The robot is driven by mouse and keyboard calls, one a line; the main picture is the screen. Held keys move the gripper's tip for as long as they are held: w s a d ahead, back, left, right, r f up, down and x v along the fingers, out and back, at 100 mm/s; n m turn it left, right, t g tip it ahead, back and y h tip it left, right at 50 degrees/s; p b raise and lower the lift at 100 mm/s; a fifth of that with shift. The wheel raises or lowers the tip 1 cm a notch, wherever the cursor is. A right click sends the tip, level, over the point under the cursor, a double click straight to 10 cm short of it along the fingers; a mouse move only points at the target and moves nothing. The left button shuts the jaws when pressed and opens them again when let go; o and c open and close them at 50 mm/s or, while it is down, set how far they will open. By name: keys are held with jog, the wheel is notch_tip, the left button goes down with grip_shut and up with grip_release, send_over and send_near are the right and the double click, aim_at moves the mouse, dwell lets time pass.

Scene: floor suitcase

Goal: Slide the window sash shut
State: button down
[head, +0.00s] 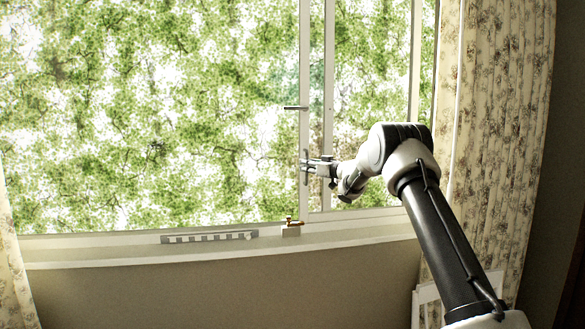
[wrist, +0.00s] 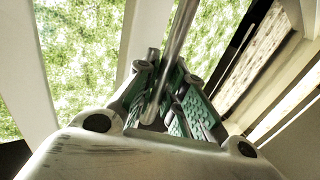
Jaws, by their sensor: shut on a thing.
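The window sash (head: 304,60) is a white-framed pane on the right part of the window. Its upright edge stands right of the middle in the head view. A slim upright metal handle (head: 305,155) is on that edge. My gripper (head: 312,165) reaches the handle from the right. In the wrist view, the round metal bar of the handle (wrist: 180,40) runs between the green-padded fingers of my gripper (wrist: 160,95), which is shut on it. The fingers hide part of the bar. I cannot tell whether glass or open air fills the wide part left of the sash edge.
A second white upright (head: 329,80) stands just right of the handle. A small metal lever (head: 295,107) sticks out above it. The sill (head: 120,250) holds a grey slotted strip (head: 208,237) and a brass-topped piece (head: 292,228). Floral curtains (head: 505,130) hang at both sides.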

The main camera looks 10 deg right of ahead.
jog(key=d, duration=1.1)
jog(key=shift+d, duration=0.4)
jog(key=c, duration=1.8)
grip_release()
jog(key=shift+d, duration=0.15)
jog(key=shift+o, duration=0.2)
jog(key=shift+s, duration=0.1)
jog(key=v, duration=1.1)
jog(key=shift+s, duration=0.35)
jog(key=shift+d, duration=0.15)
